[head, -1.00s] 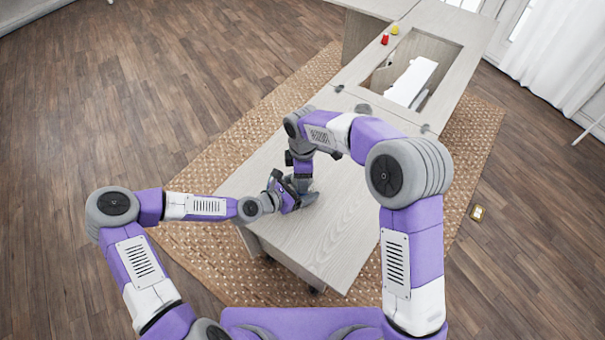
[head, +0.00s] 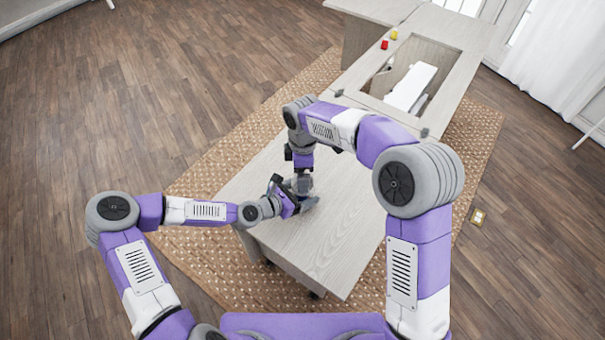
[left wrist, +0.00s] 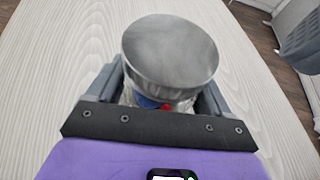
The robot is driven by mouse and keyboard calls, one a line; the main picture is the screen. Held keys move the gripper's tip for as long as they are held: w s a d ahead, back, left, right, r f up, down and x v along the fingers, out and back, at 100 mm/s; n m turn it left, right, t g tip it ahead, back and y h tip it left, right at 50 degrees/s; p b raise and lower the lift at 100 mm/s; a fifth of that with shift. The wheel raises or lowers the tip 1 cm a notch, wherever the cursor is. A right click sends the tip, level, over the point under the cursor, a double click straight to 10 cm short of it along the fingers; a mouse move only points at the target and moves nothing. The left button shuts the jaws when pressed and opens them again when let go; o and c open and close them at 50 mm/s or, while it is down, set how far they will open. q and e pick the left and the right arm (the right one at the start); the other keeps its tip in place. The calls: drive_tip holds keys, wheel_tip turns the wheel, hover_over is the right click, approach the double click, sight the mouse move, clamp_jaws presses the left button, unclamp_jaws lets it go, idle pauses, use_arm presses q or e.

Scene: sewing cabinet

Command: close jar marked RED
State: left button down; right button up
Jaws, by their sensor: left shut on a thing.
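In the left wrist view, a jar with a round, dull silver lid (left wrist: 170,50) stands between the fingers of my left gripper (left wrist: 165,95). Small blue and red patches (left wrist: 155,103) show just below the lid; I cannot read any marking. The lid covers the jar's top, but whether it is fully seated cannot be told. In the head view my left gripper (head: 303,203) is shut on the jar, low over the pale wooden tabletop (head: 345,222). My right gripper (head: 301,183) hangs down right above the same spot. Its fingers and the jar are hidden there.
A small red object (head: 384,45) and a yellow one (head: 394,35) stand at the far end of the cabinet. A rectangular opening with a white machine part (head: 411,88) lies before them. The tabletop's near right part is clear.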

drive_tip(key=shift+c, duration=0.2)
drive_tip(key=shift+s+a+n, duration=0.2)
drive_tip(key=shift+s+n, duration=0.05)
drive_tip(key=shift+n, duration=0.85)
drive_tip(key=n, duration=0.3)
drive_tip(key=shift+s+a+r, duration=0.1)
drive_tip(key=shift+r, duration=0.15)
drive_tip(key=r+n, duration=0.1)
drive_tip(key=n, duration=0.1)
drive_tip(key=shift+r+n, duration=0.15)
drive_tip(key=shift+n, duration=0.15)
drive_tip(key=shift+w+d+r+n, duration=0.2)
drive_tip(key=shift+r+n, duration=0.25)
drive_tip(key=shift+n, duration=0.15)
drive_tip(key=shift+w+d+r+n, duration=0.15)
drive_tip(key=shift+r+n, duration=0.25)
drive_tip(key=shift+n, duration=0.2)
drive_tip(key=shift+f, duration=4)
